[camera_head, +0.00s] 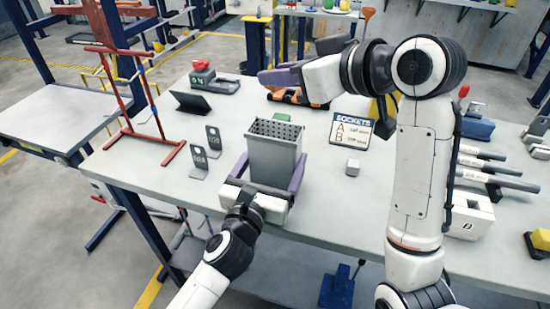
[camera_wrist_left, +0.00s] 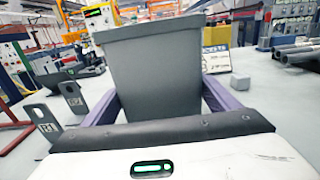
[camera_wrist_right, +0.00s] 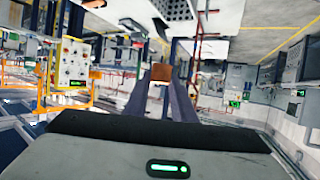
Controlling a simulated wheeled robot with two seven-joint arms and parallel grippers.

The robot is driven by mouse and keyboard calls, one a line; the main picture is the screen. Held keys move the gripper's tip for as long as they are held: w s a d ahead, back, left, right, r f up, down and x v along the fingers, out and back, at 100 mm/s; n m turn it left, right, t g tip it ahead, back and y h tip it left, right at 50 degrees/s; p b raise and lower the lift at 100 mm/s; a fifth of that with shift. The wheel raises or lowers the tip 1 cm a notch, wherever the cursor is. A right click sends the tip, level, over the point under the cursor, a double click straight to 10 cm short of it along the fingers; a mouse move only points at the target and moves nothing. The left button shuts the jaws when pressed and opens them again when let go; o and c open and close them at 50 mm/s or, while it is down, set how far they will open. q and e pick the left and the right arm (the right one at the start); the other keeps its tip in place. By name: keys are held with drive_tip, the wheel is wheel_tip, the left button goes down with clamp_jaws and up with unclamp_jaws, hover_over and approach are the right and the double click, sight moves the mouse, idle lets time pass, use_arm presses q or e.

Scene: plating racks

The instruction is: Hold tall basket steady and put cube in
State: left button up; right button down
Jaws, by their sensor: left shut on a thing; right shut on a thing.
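The tall grey basket (camera_head: 273,158), with a perforated inside, stands upright on the table near its front edge. My left gripper (camera_head: 268,170) is shut on it, one purple finger on each side; the basket also fills the middle of the left wrist view (camera_wrist_left: 155,75). My right gripper (camera_head: 268,76) is raised behind the basket, its purple fingers pointing left. In the right wrist view a small brown-orange cube (camera_wrist_right: 160,75) is held between its fingertips. The cube is not clearly visible in the head view. Part of the basket shows at the top of the right wrist view (camera_wrist_right: 175,9).
A pale small block (camera_head: 352,167) lies right of the basket, below the SOCKETS sign (camera_head: 352,132). Two dark grey brackets (camera_head: 206,150) and a red stand (camera_head: 135,110) are to the left. Grey cylinders (camera_head: 490,165) lie at the right.

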sight(281, 124)
idle(0.3)
drive_tip(key=shift+f, duration=5.15)
use_arm(q)
drive_tip(key=shift+s+d+r, duration=0.15)
drive_tip(key=shift+s+r, duration=0.05)
use_arm(e)
drive_tip(key=shift+s+d+f, duration=0.15)
drive_tip(key=shift+f, duration=1.55)
drive_tip(key=c, duration=1.4)
unclamp_jaws()
use_arm(q)
drive_tip(key=shift+o, duration=0.2)
drive_tip(key=shift+w+a+f, duration=0.2)
drive_tip(key=shift+w, duration=0.05)
drive_tip(key=shift+c, duration=0.2)
drive_tip(key=shift+s, duration=0.1)
use_arm(e)
drive_tip(key=a+r+v, duration=0.1)
drive_tip(key=r+v, duration=0.1)
drive_tip(key=v, duration=1)
drive_tip(key=shift+d+r, duration=0.25)
drive_tip(key=shift+r, duration=0.1)
use_arm(q)
drive_tip(key=shift+f, duration=0.1)
